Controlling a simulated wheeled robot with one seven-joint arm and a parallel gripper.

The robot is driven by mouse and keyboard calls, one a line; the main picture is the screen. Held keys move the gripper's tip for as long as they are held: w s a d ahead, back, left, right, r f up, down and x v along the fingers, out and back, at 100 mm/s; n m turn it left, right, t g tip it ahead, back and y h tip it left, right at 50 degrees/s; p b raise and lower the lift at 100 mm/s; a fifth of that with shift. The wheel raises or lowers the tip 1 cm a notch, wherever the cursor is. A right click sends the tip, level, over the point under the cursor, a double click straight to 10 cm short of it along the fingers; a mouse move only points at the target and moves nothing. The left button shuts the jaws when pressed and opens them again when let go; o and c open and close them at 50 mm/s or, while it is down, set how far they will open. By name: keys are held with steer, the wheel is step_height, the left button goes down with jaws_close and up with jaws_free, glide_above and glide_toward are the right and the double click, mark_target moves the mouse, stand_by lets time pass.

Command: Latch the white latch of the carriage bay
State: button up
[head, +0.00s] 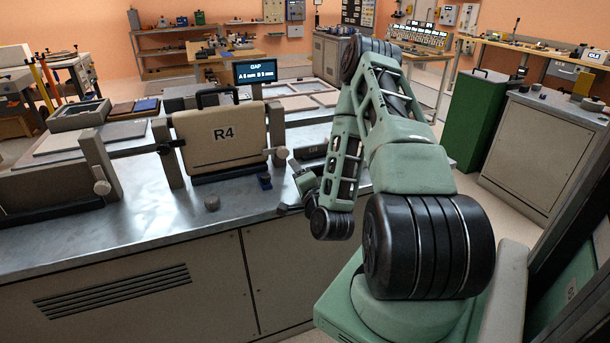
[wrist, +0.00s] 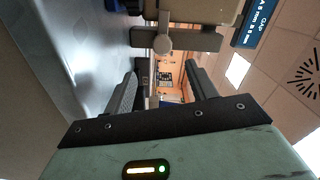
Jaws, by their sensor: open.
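The beige carriage marked R4 (head: 222,135) sits upright between the two posts of its bay (head: 274,130). A white latch (head: 280,155) with a round knob is on the bay's right post. In the wrist view, the knob of the white latch (wrist: 162,43) shows past the fingertips, in line with the gap between them. My gripper (wrist: 162,82) is open and empty, with the latch apart from its fingers. In the head view, my gripper is partly hidden by its own arm, just right of and below the latch.
Another post with a white knob (head: 102,187) stands at the left. A GAP display (head: 254,71) stands behind the carriage. The bench front is mostly clear.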

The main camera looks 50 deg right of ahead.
steer(key=shift+s+a+f, duration=0.15)
steer(key=shift+s, duration=0.3)
steer(key=shift+s+a+r, duration=0.3)
steer(key=shift+s, duration=0.25)
steer(key=shift+p+v, duration=1.35)
steer(key=shift+p, duration=0.3)
steer(key=shift+a+f, duration=0.1)
steer(key=shift+w, duration=0.1)
